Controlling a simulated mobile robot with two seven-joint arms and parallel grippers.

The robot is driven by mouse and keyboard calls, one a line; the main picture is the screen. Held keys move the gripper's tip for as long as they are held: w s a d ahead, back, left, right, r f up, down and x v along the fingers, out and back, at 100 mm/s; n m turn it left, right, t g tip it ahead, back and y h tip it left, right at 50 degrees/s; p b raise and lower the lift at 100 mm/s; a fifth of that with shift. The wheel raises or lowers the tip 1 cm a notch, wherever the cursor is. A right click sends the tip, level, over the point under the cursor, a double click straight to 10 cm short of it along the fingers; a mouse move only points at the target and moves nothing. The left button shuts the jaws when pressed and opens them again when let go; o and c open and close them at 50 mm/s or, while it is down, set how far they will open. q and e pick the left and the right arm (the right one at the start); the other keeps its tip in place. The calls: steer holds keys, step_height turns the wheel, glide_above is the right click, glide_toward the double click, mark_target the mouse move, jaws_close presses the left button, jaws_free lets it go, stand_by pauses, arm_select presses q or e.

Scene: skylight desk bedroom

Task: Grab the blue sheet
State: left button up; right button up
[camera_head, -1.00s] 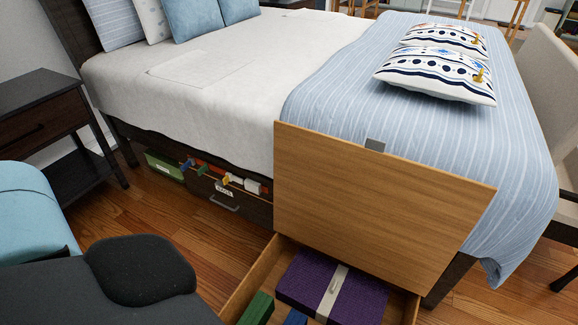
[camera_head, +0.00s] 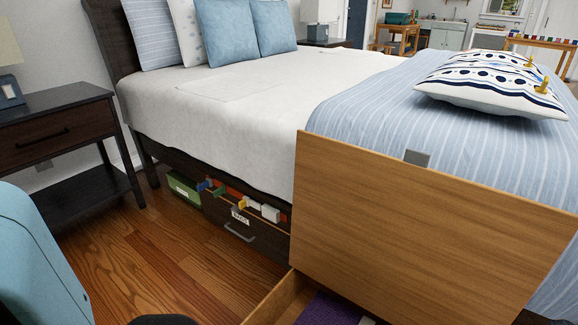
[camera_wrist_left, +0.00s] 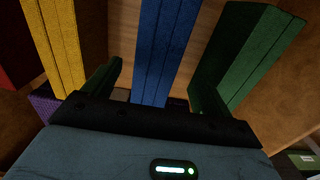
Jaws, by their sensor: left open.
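In the left wrist view, a blue sheet (camera_wrist_left: 165,45), seemingly folded, stands on edge in a wooden compartment. A yellow one (camera_wrist_left: 55,40) stands to its left and a green one (camera_wrist_left: 245,50) to its right. In the head view, the blue sheet and my left gripper are out of sight. My right gripper shows in neither view.
An upright wooden panel (camera_head: 420,225) stands at the bed's side above an open drawer (camera_head: 280,300) holding something purple (camera_head: 325,310). The bed carries a blue striped blanket (camera_head: 370,110) and patterned cushions (camera_head: 490,85). A dark nightstand (camera_head: 55,145) stands left. Wooden floor (camera_head: 140,250) lies clear between.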

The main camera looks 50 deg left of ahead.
arm_select(q)
step_height(320, 180, down, 3)
steer(key=shift+r+b, duration=0.2)
steer(key=shift+b, duration=0.5)
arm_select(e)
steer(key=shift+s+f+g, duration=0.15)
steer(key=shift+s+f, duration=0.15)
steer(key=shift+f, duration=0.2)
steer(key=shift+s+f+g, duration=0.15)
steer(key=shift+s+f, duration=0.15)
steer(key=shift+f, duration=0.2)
arm_select(q)
steer(key=shift+w+f+b, duration=0.1)
steer(key=shift+f+b, duration=0.3)
steer(key=shift+f, duration=0.1)
steer(key=f+b, duration=0.2)
steer(key=f, duration=0.1)
steer(key=shift+w+d+f, duration=0.1)
steer(key=shift+w, duration=0.1)
steer(key=shift+f+b, duration=0.5)
steer(key=shift+r, duration=0.1)
steer(key=c, duration=1.4)
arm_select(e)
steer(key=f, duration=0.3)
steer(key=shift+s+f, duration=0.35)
